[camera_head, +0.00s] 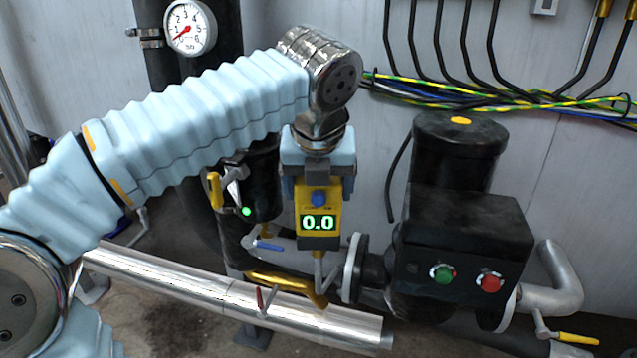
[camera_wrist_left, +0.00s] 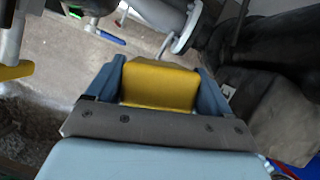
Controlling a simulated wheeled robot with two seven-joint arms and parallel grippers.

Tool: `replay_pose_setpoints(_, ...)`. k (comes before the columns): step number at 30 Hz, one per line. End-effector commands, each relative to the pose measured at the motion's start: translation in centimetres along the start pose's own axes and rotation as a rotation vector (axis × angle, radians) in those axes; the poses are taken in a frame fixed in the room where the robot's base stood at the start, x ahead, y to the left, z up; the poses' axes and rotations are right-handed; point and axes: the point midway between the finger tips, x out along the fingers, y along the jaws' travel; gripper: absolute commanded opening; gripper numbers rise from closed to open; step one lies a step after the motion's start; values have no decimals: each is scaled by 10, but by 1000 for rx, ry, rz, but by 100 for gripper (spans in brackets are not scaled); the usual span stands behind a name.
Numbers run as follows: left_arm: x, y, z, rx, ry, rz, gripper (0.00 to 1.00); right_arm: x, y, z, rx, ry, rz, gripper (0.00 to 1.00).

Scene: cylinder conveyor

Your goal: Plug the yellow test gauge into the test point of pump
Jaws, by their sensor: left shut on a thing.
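The yellow test gauge (camera_head: 319,212) has a blue button and a green display reading 0.0. My left gripper (camera_head: 318,182) is shut on its upper part and holds it upright, display facing the head camera. In the left wrist view the gauge's yellow top (camera_wrist_left: 160,84) sits between the blue fingers of my left gripper (camera_wrist_left: 155,95). The pump (camera_head: 460,245) is black, with a green and a red button, just right of the gauge. I cannot make out the test point; the gauge's lower end is near the pipework in front of the pump's flange (camera_head: 353,268). My right gripper is not in view.
A silver pipe (camera_head: 170,272) crosses low in front, with a red-handled valve (camera_head: 262,300). A dial gauge (camera_head: 190,27) is on a black pipe behind. Cables (camera_head: 480,95) run along the wall.

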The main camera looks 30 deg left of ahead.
Motion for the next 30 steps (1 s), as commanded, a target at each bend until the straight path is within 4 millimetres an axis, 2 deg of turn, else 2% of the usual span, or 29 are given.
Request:
replay_pose_setpoints(29, 23, 0, -10, -1, 0, 0, 40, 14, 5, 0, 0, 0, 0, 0)
replay_pose_setpoints(30, 22, 0, -10, -1, 0, 0, 86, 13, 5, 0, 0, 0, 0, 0)
